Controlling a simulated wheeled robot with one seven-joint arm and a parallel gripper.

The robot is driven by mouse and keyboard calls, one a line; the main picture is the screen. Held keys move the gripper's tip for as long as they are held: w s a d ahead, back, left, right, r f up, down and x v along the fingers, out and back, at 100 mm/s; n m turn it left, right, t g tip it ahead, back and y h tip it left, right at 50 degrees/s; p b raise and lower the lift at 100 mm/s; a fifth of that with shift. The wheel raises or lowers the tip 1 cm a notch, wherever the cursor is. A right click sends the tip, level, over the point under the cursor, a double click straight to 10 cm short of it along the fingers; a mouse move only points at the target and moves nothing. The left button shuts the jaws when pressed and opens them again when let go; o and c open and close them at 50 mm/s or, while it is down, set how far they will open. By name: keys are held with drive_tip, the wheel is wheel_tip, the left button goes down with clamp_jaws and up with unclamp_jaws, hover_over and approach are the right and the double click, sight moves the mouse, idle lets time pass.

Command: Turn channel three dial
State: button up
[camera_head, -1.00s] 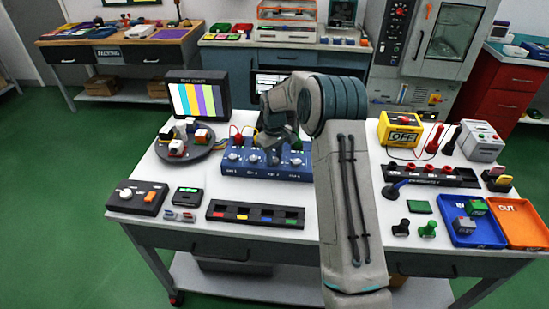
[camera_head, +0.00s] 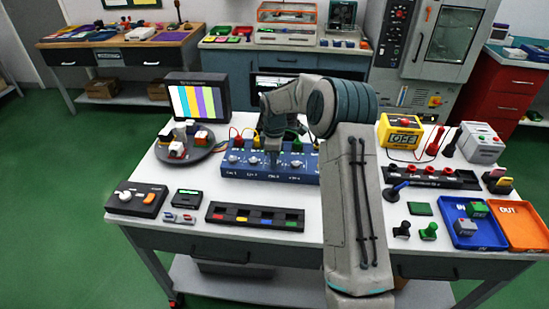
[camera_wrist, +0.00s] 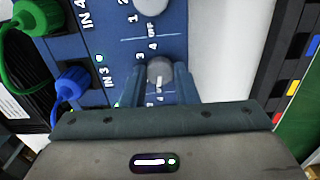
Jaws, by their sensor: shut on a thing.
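The blue channel box (camera_head: 300,179) stands in the middle of the table, with a row of grey dials on its top and coloured plugs along its back. My gripper (camera_head: 274,160) points down at the third dial from the left, hiding it in the head view. In the wrist view the channel three dial (camera_wrist: 160,69) sits between the fingers of my gripper (camera_wrist: 160,78), which are shut on its sides. It lines up with the IN 3 label and a blue plug (camera_wrist: 73,82). The neighbouring channel four dial (camera_wrist: 151,5) is partly cut off at the top.
A colour-bar monitor (camera_head: 199,97) and a round turntable (camera_head: 203,151) stand left of the box. A black tray with coloured tabs (camera_head: 255,224) lies in front. A black socket strip (camera_head: 455,178) is to the right. White table shows between these things.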

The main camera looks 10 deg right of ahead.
idle(0.4)
drive_tip(key=o, duration=1)
drive_tip(key=shift+r, duration=0.1)
wheel_tip(320, 180, up, 14)
drive_tip(key=shift+f+b, duration=0.15)
drive_tip(key=shift+b, duration=0.4)
